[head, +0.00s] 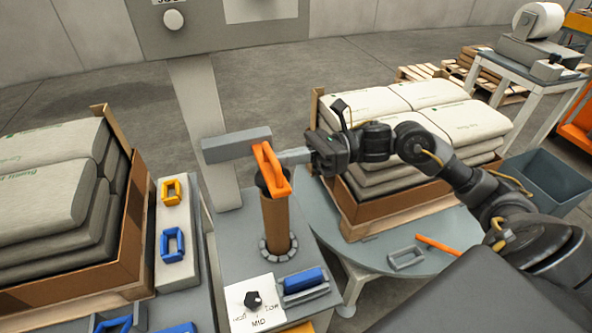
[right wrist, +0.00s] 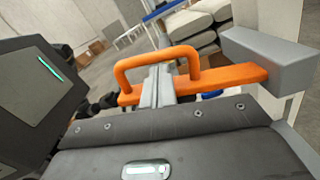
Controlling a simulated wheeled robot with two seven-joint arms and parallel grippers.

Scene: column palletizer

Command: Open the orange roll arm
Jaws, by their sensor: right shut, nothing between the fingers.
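The orange roll arm (head: 270,165) lies across the top of an upright brown roll (head: 276,222), beside a grey block (head: 236,145) on the post. In the right wrist view the orange arm (right wrist: 236,75) runs from that block and carries a raised loop handle (right wrist: 150,60). My right gripper (head: 290,156) comes in from the right at the handle. Its fingers (right wrist: 157,82) are shut and empty, and their tips show inside the outline of the loop. I cannot tell whether they touch it. My left gripper is not in view.
Stacked sacks on pallets stand left (head: 45,185) and right (head: 400,105) of the roll stand. A dial panel (head: 254,303) and blue handle (head: 304,281) sit in front of the roll. A grey round table (head: 400,232) holds a grey frame (head: 406,259) and an orange bar (head: 438,245).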

